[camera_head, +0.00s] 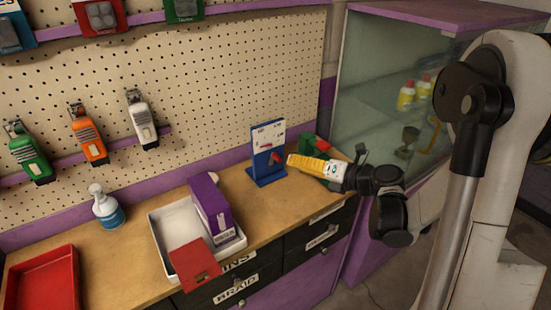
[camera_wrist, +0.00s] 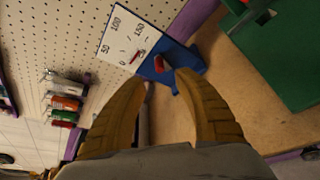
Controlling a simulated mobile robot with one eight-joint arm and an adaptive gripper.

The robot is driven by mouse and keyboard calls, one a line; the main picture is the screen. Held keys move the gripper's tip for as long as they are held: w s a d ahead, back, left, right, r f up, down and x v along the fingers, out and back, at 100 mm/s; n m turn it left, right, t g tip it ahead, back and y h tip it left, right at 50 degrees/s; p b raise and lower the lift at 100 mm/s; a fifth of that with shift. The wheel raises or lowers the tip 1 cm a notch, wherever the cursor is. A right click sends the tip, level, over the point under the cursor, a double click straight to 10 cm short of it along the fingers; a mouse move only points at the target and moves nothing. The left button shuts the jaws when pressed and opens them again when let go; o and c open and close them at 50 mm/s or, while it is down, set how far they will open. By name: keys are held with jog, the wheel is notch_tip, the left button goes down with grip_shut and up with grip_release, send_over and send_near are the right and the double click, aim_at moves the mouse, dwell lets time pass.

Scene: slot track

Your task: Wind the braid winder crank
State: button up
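The braid winder (camera_head: 256,160) is an upright blue stand with a white dial face and a red crank handle, standing on the wooden bench. In the wrist view, its white dial (camera_wrist: 117,41) carries numbers 50, 100 and 150 and a small red pointer. The red crank handle (camera_wrist: 158,64) sticks out low on the blue panel, just beyond my fingertips. My gripper (camera_wrist: 164,78) has ochre fingers spread apart, with nothing held between them. In the head view, my gripper (camera_head: 291,160) is just right of the winder, pointing left; the fingers' exact distance from the handle is unclear.
A green object (camera_head: 308,143) stands right behind my gripper; it is large at right in the wrist view (camera_wrist: 285,60). A white tray (camera_head: 158,232) with a purple box (camera_head: 210,207), a pump bottle (camera_head: 107,210) and a red tray (camera_head: 45,282) lie left. A glass cabinet (camera_head: 365,85) stands right.

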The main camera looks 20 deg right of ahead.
aim_at(277, 156)
jog(key=b+x, duration=0.2)
jog(key=x, duration=0.6)
jog(key=shift+w+a, duration=0.2)
jog(key=shift+c, duration=0.4)
grip_shut()
